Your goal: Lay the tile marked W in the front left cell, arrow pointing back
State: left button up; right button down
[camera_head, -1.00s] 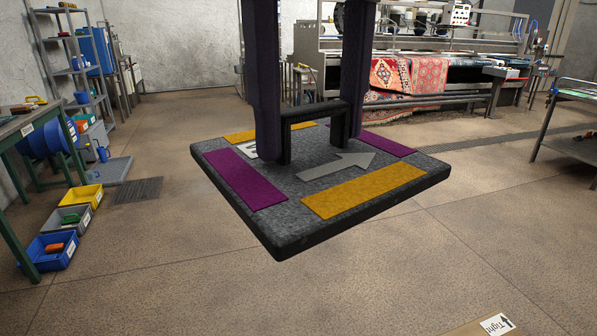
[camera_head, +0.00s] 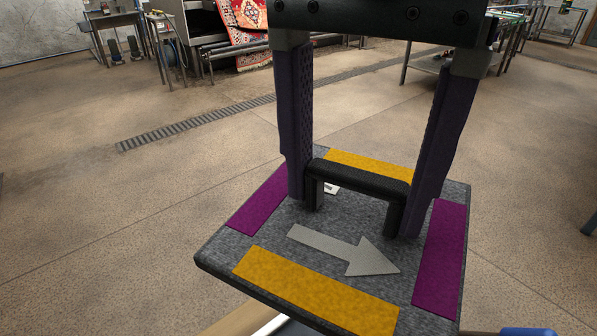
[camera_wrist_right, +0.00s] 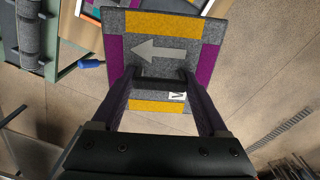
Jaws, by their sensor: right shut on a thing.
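A square grey felt tile (camera_head: 330,215) has purple strips on two opposite edges and yellow strips on the other two. A light grey arrow (camera_head: 345,250) on it points right and slightly toward me. A black bridge handle (camera_head: 360,178) stands on the tile. My right gripper (camera_head: 357,208) is shut on the handle and holds the tile up off the floor, slightly tilted. A white letter mark (camera_wrist_right: 177,97) lies beside the handle in the right wrist view, partly hidden, so I cannot read it surely. My left gripper is not in view. No front left cell can be made out.
A floor drain grate (camera_head: 190,125) runs across open floor. A metal table (camera_head: 440,65) stands behind.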

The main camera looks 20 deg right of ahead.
aim_at(328, 254)
jog(key=f+m+b, duration=0.1)
jog(key=f, duration=0.1)
jog(key=s+a+f+m, duration=0.1)
jog(key=f, duration=0.1)
jog(key=s+a+f+m+b, duration=0.1)
jog(key=m, duration=0.1)
jog(key=shift+a+f+b, duration=0.25)
jog(key=shift+f+b, duration=0.05)
jog(key=shift+f, duration=0.1)
pick_arm(q)
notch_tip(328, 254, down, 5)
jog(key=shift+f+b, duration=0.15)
jog(key=shift+b, duration=0.5)
pick_arm(e)
notch_tip(328, 254, down, 15)
jog(key=shift+f, duration=0.1)
pick_arm(q)
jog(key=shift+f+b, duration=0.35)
jog(key=shift+b, duration=0.05)
pick_arm(e)
jog(key=shift+f, duration=2.25)
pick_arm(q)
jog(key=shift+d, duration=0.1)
